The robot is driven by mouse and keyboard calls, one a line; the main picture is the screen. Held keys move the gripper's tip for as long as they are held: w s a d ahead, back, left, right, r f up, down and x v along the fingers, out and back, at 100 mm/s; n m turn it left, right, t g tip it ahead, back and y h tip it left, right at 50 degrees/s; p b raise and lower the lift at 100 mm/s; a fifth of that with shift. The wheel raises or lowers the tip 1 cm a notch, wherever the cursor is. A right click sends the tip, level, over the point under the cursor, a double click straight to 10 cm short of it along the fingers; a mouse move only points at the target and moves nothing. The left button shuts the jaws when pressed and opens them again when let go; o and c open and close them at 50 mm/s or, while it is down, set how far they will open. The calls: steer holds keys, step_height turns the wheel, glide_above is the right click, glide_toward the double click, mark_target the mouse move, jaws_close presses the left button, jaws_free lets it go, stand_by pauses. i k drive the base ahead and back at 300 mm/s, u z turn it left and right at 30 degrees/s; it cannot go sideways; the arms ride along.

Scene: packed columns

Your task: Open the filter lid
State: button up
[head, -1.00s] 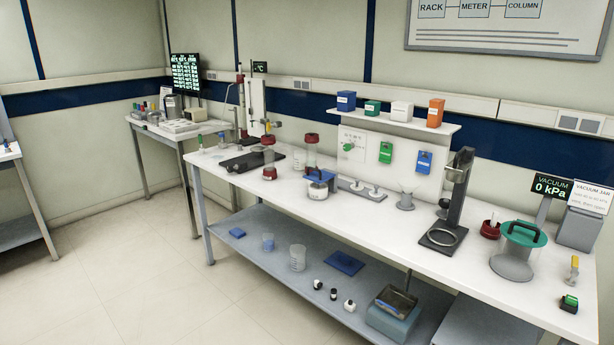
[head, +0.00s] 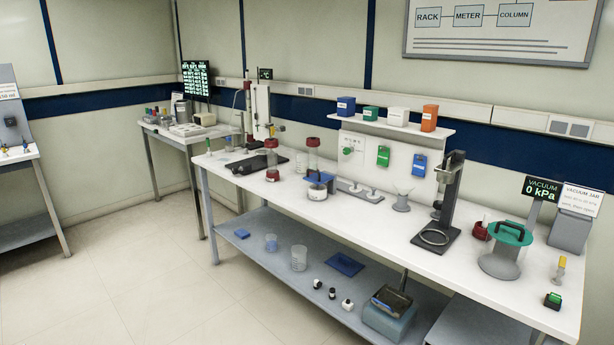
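No part is clearly marked as the filter lid. My gripper is not in view, so nothing shows near either vessel.
The long white bench (head: 385,222) runs along the wall, with a lower shelf (head: 275,258) of small items. The floor (head: 150,270) in front is clear.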

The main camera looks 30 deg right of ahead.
mark_target(319, 177)
steer(key=z, duration=0.15)
steer(key=i, duration=0.95)
steer(key=u, duration=0.1)
